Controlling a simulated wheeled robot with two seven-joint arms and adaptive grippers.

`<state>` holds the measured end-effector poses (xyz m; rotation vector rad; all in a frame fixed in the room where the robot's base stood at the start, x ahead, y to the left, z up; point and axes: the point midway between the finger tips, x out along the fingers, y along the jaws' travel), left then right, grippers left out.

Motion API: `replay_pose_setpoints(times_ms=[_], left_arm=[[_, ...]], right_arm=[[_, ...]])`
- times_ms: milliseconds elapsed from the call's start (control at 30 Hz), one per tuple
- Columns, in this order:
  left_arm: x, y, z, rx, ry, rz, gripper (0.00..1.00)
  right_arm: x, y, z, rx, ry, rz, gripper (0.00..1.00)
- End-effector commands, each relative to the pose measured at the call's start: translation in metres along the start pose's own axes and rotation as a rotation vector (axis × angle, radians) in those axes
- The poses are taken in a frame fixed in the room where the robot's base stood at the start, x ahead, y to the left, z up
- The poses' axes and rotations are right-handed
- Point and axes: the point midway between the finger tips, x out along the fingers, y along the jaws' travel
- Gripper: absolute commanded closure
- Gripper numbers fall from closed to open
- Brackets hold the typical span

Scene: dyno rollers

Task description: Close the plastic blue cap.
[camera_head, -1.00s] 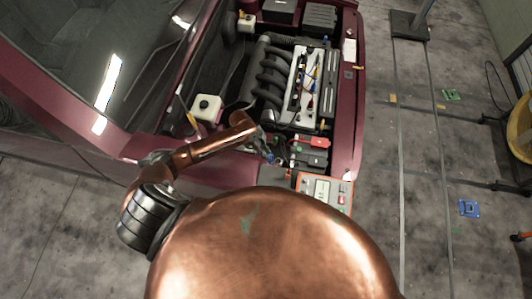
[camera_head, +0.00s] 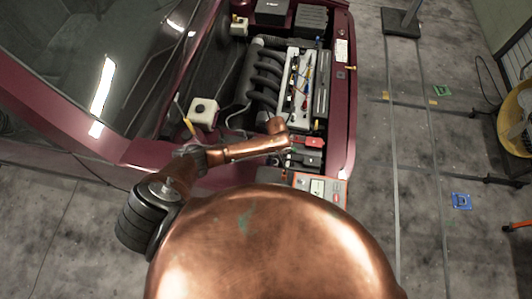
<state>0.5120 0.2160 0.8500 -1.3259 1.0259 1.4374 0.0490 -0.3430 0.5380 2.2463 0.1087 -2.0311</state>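I cannot make out a plastic blue cap for certain in this view. The open engine bay of the dark red car holds a white reservoir (camera_head: 203,112) with a small dark round mark on top. The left gripper itself is not discernible; the arm's links hide that spot. My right gripper is not in view.
The engine (camera_head: 265,75) has dark curved pipes and a pale cover with coloured-handled tools on it. A tester with an orange-red case (camera_head: 333,189) sits at the front. A blue item (camera_head: 462,201) lies on the floor, with free floor around it.

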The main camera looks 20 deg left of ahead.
Motion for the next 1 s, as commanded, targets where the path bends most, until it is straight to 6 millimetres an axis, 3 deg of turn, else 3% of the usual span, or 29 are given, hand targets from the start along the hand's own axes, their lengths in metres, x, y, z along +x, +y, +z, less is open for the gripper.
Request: replay_pose_setpoints(times_ms=[367, 1000], left_arm=[[0.005, -0.001, -0.034, 0.002, -0.339, -0.002, 1.00], [0.036, 0.001, -0.076, 0.001, -0.331, 0.002, 1.00]], right_arm=[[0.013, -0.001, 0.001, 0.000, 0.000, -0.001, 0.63], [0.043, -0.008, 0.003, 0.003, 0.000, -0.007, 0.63]])
